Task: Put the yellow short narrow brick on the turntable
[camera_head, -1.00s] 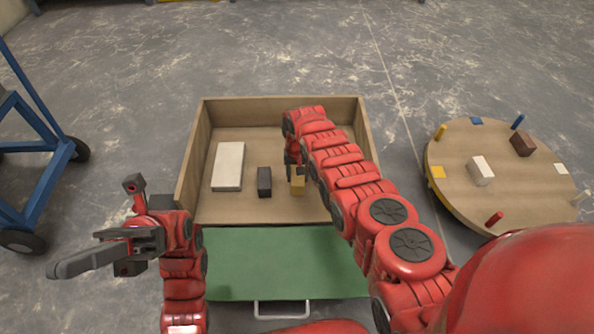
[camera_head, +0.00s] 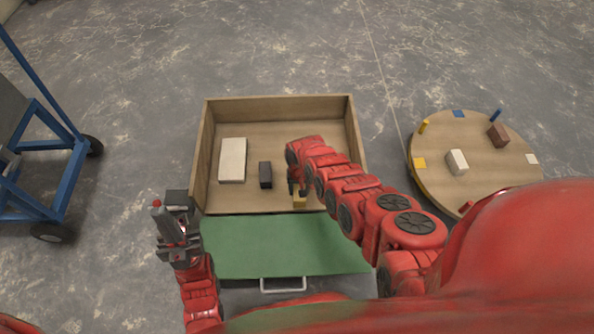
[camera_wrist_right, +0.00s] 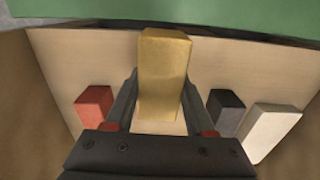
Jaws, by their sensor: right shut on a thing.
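The yellow brick (camera_head: 300,201) is near the front wall of the wooden box. It also shows large between the two fingers in the right wrist view (camera_wrist_right: 164,75). My right gripper (camera_head: 297,188) is shut on it. My arm partly hides it in the head view, and I cannot tell how far it is above the box floor. The turntable (camera_head: 480,184) is a round wooden disc at the right, apart from the box. My left gripper (camera_head: 164,218) is outside the box at the left, empty, pointing away from me; its finger gap is unclear.
In the box (camera_head: 201,150) lie a white block (camera_head: 233,160) and a black brick (camera_head: 265,175); a red brick (camera_wrist_right: 94,106) shows in the wrist view. The turntable carries a white brick (camera_head: 457,162), a brown brick (camera_head: 498,135), pegs and coloured squares. A blue cart (camera_head: 50,165) stands left.

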